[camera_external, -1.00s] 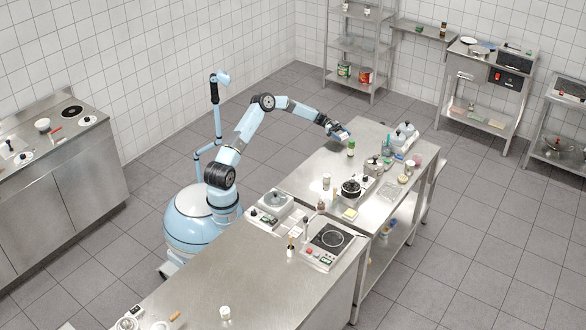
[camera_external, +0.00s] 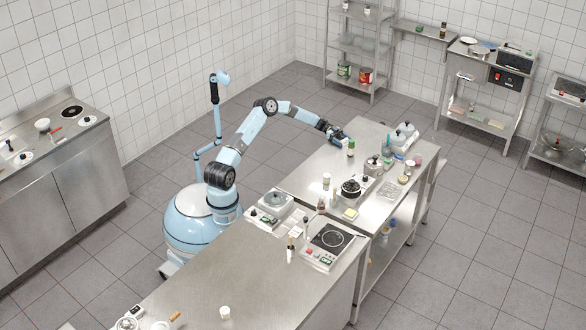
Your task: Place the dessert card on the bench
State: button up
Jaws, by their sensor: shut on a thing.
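My gripper (camera_external: 336,135) is at the far left end of the steel bench (camera_external: 312,180), low over its edge. It is shut on a small pale thing, probably the dessert card, mostly hidden by the fingers. The card's face is too small to read. I cannot tell whether it touches the bench top.
The bench's near left part is mostly clear.

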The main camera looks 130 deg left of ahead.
jog(key=shift+s+f, duration=0.1)
jog(key=shift+f, duration=0.3)
jog(key=o, duration=0.7)
jog(key=shift+d, duration=0.1)
jog(key=shift+c, duration=0.2)
jog(key=shift+o, duration=1.2)
jog(key=shift+f, duration=0.3)
jog(key=shift+r, duration=0.4)
jog(key=v, duration=1.4)
jog(key=shift+r, duration=0.35)
